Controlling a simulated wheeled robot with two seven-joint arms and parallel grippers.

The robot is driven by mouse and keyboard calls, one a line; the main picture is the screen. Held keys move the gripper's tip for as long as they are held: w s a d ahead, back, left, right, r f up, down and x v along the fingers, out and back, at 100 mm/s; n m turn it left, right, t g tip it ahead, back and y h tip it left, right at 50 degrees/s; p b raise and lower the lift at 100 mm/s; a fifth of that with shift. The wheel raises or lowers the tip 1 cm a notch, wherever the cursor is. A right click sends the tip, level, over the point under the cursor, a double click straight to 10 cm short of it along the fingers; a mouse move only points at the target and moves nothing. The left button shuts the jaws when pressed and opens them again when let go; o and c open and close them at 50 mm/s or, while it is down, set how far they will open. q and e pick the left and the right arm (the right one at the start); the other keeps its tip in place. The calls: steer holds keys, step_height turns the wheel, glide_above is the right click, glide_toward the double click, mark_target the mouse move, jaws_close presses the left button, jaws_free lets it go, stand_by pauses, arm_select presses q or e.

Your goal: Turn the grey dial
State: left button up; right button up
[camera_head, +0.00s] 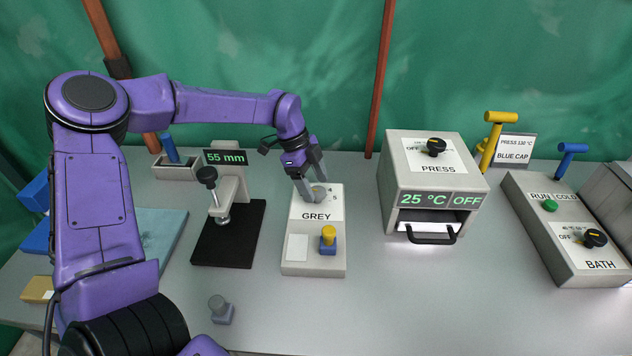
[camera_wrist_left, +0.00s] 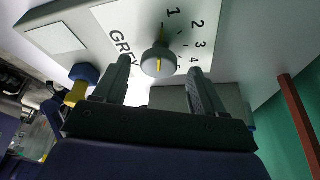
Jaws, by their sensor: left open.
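The grey dial (camera_head: 319,191) sits on the upper part of a light box labelled GREY. In the left wrist view the dial (camera_wrist_left: 156,61) is round with a yellow pointer line, beside a printed scale of numbers from 1 upward. The line runs roughly up the picture, toward the 1 side. My left gripper (camera_head: 311,188) is open above the box, its fingers pointing down at the dial. In the left wrist view the dial shows between the two fingertips, with a visible gap to each. Whether the tips reach down to its sides is unclear. My right gripper is not in view.
The GREY box also carries a yellow-topped blue knob (camera_head: 328,238) at its front. A 55 mm gauge stand (camera_head: 231,185) is close on the left. The PRESS box (camera_head: 432,165) stands right, then the BATH unit (camera_head: 570,240).

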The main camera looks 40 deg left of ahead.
arm_select(q)
steer(key=shift+d+f, duration=0.3)
steer(key=shift+f, duration=0.3)
steer(key=c, duration=1)
